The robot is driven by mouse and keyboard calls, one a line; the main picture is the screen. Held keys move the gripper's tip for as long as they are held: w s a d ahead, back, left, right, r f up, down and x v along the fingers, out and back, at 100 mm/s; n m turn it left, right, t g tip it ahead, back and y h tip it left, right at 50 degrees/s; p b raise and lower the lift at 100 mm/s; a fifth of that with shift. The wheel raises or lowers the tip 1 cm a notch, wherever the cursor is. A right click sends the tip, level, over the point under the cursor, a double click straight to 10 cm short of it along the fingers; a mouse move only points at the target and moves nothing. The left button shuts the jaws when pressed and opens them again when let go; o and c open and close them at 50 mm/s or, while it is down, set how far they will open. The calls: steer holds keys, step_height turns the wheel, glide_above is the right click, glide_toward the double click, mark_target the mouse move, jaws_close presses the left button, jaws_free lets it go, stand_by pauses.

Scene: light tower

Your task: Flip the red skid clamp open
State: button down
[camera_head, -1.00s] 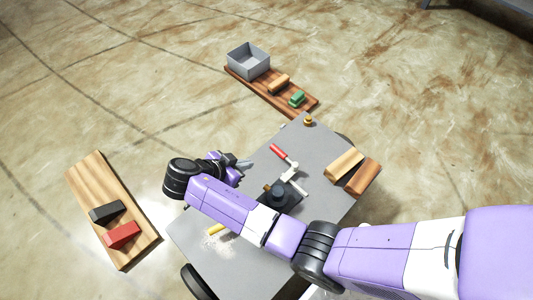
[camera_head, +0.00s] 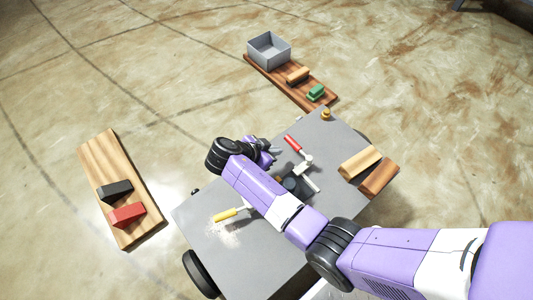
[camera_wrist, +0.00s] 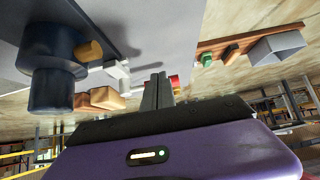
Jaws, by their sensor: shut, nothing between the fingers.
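The skid clamp has a red handle (camera_head: 293,144) and a pale metal linkage (camera_head: 307,163), on the grey table top. In the wrist view a bit of the red handle (camera_wrist: 174,81) shows just behind the fingers, and most of it is hidden. My gripper (camera_head: 277,149) is shut and empty, just left of the red handle in the head view. In the wrist view its fingers (camera_wrist: 158,88) are together. I cannot tell whether they touch the handle.
A dark cylindrical part (camera_wrist: 55,70) stands near the clamp, partly behind my arm in the head view. A yellow-handled brush (camera_head: 226,215) lies by pale dust. A small brass knob (camera_head: 326,114) is at the far corner.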

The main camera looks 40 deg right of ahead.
steer(key=shift+d+f+b, duration=0.25)
steer(key=shift+d, duration=0.8)
steer(key=shift+d+f+b, duration=0.2)
steer(key=shift+d, duration=0.8)
